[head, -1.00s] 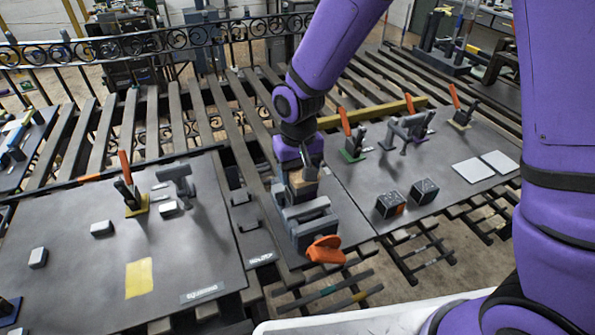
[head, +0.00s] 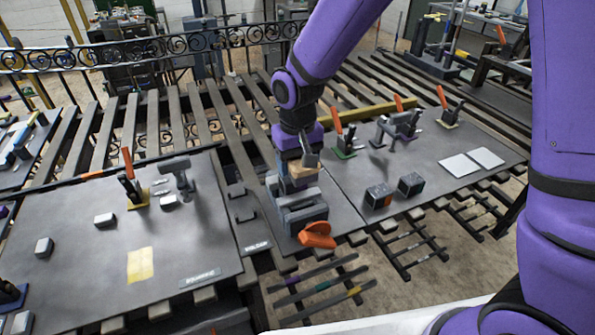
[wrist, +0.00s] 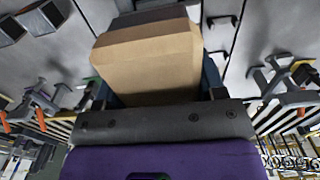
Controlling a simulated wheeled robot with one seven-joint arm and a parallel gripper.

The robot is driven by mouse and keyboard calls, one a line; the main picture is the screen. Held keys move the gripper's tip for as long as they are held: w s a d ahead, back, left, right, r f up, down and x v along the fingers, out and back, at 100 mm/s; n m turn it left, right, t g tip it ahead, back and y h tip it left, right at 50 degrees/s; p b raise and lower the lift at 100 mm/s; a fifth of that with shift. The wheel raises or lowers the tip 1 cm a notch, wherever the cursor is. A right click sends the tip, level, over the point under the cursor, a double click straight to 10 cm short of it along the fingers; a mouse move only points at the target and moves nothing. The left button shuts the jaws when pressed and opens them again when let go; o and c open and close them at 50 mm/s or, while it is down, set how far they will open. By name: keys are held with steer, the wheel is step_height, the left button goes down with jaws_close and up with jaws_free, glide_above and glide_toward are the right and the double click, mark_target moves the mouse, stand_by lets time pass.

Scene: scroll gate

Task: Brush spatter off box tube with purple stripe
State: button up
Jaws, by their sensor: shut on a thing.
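My gripper (head: 299,160) is shut on a tan wooden block with a dark grey face, which looks like a brush (head: 303,168). In the wrist view the block (wrist: 150,62) fills the space between the fingers. My gripper is above the grey vise (head: 300,212) with an orange handle (head: 317,235); I cannot tell whether the brush touches it. A dark bar with a small purple mark (head: 292,280) lies low on the rack in front of the table, below and apart from my gripper. It seems to be the purple-striped box tube; any spatter on it is too small to tell.
Two dark speckled blocks (head: 379,195) stand right of the vise. The left table (head: 80,235) holds small blocks, a clamp and a yellow patch. A yellow bar (head: 356,118) lies behind.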

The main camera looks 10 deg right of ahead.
steer(key=shift+r, duration=2)
steer(key=w+d+f, duration=0.3)
steer(key=d+f, duration=0.9)
glide_above(340, 209)
step_height(340, 209, down, 5)
steer(key=shift+w+r, duration=0.1)
steer(key=shift+f, duration=2.7)
steer(key=shift+f, duration=0.25)
steer(key=o, duration=1.1)
steer(key=shift+o, duration=0.2)
steer(key=shift+f, duration=0.1)
